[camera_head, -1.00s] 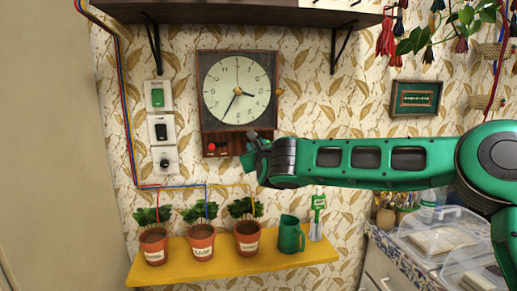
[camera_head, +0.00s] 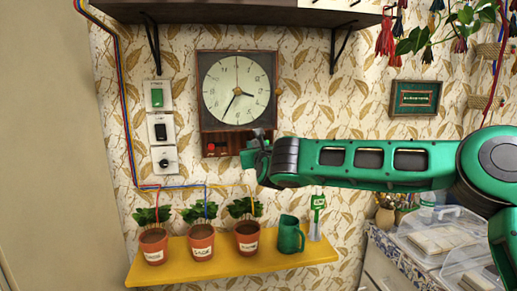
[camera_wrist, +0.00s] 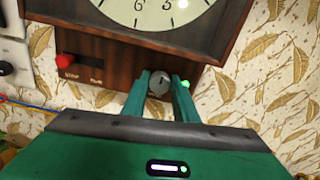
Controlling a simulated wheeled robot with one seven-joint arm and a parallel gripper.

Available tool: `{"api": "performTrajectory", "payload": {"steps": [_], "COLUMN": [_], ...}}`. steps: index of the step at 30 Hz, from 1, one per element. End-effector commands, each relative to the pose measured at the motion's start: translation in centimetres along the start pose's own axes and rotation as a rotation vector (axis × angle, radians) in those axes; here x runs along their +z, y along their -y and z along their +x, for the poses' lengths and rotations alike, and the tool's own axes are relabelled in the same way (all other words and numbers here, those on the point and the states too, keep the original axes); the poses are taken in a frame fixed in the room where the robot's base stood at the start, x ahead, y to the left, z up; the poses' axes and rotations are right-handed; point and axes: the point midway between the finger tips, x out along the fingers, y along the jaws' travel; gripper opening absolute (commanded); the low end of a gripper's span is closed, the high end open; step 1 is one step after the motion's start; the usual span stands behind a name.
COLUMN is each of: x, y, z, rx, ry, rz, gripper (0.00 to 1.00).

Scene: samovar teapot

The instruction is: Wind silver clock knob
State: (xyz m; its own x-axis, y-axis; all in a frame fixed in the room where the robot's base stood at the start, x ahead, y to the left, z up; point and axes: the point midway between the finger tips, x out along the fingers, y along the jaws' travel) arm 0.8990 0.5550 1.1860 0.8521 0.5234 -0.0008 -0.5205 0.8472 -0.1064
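The clock (camera_head: 238,75) hangs on the wall, a dark wooden case with a pale round dial. Its silver knob (camera_wrist: 159,83) sits on the lower wooden panel and is seen in the wrist view; in the head view my gripper hides it. My gripper (camera_wrist: 160,88) is at the panel, with one green finger on each side of the knob. The knob nearly fills the gap between the fingers. I cannot tell whether both fingers press on it. My gripper also shows in the head view (camera_head: 256,146), at the clock's lower right corner.
A red slider knob (camera_wrist: 65,61) is left of the silver knob. A small green light (camera_wrist: 186,83) shows beside the right finger. Switches (camera_head: 158,128) line the wall at left. A yellow shelf (camera_head: 180,274) with potted plants and a green jug (camera_head: 290,236) is below.

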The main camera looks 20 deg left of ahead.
Motion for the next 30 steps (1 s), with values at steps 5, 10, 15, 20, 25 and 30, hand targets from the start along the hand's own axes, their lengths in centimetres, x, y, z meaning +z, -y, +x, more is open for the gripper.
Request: {"api": "performTrajectory", "payload": {"steps": [5, 10, 15, 20, 25, 30], "x": [-0.2, -0.1, 0.0, 0.0, 0.0, -0.1], "y": [0.6, 0.3, 0.2, 0.2, 0.3, 0.4], "z": [0.2, 0.1, -0.9, -3.4, -6.6, -9.1], "rx": [-0.009, -0.005, -0.002, -0.003, -0.004, -0.005], "ry": [-0.002, -0.001, 0.001, 0.0, 0.0, -0.001], "rz": [-0.004, -0.002, -0.002, -0.005, -0.006, -0.005], "gripper": [0.43, 0.43, 0.43, 0.43, 0.43, 0.43]}}
